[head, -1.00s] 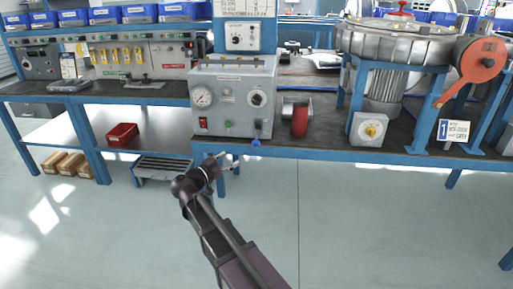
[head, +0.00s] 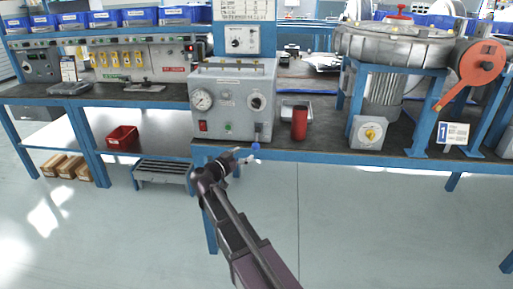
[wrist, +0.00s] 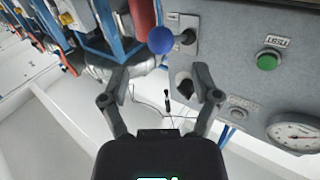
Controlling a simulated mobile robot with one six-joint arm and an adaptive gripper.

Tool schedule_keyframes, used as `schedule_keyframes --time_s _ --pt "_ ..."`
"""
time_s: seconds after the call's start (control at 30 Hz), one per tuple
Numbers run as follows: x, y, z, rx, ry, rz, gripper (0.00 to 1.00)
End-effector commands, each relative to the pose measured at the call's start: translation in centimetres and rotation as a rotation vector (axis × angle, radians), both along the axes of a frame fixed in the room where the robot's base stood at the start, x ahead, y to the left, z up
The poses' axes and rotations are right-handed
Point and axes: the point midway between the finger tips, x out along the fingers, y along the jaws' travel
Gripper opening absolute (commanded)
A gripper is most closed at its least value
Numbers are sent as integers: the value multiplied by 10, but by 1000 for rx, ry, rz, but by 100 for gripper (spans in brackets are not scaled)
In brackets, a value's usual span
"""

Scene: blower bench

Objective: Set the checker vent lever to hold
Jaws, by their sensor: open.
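The checker is a grey box (head: 228,90) with a round gauge, on the front edge of the bench. Its vent lever ends in a blue ball knob (head: 255,146) at the lower right of the box front. In the wrist view the blue knob (wrist: 161,40) sits left of a dark pivot on a pale plate (wrist: 187,36). My gripper (head: 246,156) is just below and left of the knob in the head view. In the wrist view my gripper (wrist: 163,80) is open and empty, with the knob beyond its fingertips. No hold marking is readable.
A green button (wrist: 267,60), a dark knob (wrist: 184,82) and a gauge (wrist: 296,132) are on the checker's face. A red cylinder (head: 300,123) stands right of the checker. A grey box with a yellow knob (head: 369,132) is farther right. The floor in front is clear.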

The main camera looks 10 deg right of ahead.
Motion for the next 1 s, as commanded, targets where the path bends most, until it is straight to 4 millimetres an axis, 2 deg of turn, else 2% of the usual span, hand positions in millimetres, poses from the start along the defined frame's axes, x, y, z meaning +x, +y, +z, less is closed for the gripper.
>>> schedule_keyframes --time_s 0.2,0.4,0.63,0.93,1.0 --pt "21 -27 0 0 0 -3 80" --pt "35 -45 0 0 0 -2 80" --pt "41 -54 0 0 0 0 80" --pt "41 -54 0 0 0 0 80" --pt "41 -54 0 0 0 0 59"
